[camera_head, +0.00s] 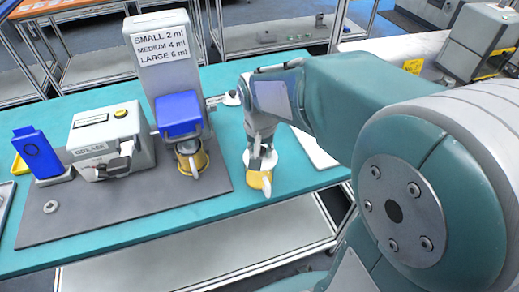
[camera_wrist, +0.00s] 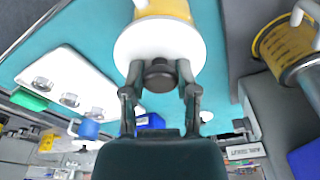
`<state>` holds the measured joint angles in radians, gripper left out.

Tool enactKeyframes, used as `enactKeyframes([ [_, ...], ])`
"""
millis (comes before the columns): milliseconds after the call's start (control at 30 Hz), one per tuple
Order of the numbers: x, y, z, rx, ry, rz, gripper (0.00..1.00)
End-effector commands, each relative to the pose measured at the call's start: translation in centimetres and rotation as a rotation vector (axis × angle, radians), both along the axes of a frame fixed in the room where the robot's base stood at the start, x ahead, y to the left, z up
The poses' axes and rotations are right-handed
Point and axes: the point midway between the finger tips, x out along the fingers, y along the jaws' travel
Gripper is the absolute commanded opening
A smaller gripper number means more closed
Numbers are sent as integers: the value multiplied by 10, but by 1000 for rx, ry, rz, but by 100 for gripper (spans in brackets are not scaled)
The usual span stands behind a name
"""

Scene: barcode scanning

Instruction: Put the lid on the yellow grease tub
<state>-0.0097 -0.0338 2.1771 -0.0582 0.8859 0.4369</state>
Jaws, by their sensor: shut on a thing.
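The yellow grease tub (camera_head: 260,180) stands near the front edge of the teal table, with a pale handle facing forward. It also shows in the wrist view (camera_wrist: 168,9), mostly hidden behind the lid. The white round lid (camera_wrist: 160,42) has a dark knob (camera_wrist: 160,75). My gripper (camera_wrist: 160,88) is shut on this knob, one finger on each side. In the head view my gripper (camera_head: 261,146) points down over the tub, with the lid (camera_head: 262,161) at the tub's top. I cannot tell whether the lid rests on the rim or sits just above it.
A second yellow container (camera_head: 192,163) stands under the blue-headed dispenser (camera_head: 180,113) on the grey mat (camera_head: 130,215), left of my gripper. A grey grease machine (camera_head: 108,143) and a blue stand (camera_head: 38,155) are farther left. A white tray (camera_wrist: 65,80) with metal pieces lies nearby.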

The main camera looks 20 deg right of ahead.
Motion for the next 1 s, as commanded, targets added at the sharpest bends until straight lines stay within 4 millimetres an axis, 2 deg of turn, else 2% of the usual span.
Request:
enactKeyframes([
  [1000,0,4,-8,-1,1,0,7],
])
